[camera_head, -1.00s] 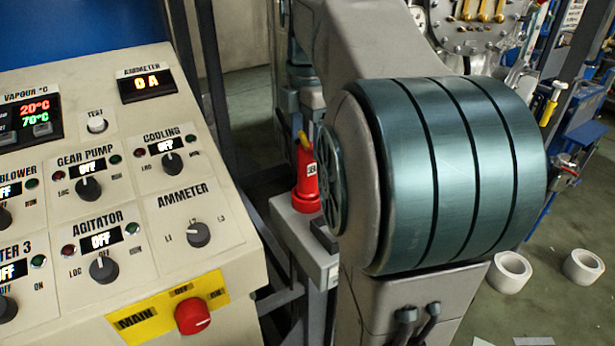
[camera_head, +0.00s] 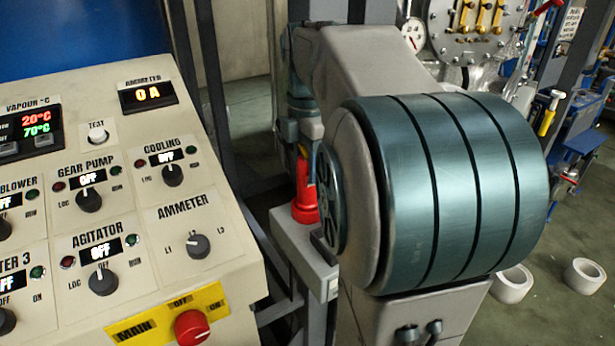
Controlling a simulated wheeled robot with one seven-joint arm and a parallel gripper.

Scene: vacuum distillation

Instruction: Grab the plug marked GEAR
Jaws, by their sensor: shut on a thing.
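A red plug (camera_head: 304,205) stands upright with its wide base on a grey ledge (camera_head: 290,238) right of the control panel. Its upper part is largely covered, and I cannot read any marking on it. My gripper (camera_head: 306,155) is at the plug's top, behind my large teal arm joint. Its fingers are mostly hidden or too small to make out clearly. It is shut on the red plug, which still sits at the ledge.
The beige control panel (camera_head: 140,275) with knobs and a red main switch (camera_head: 192,327) fills the left. My arm blocks much of the centre and right. White rolls (camera_head: 583,275) lie on the floor at right. A gauge panel (camera_head: 470,45) stands behind.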

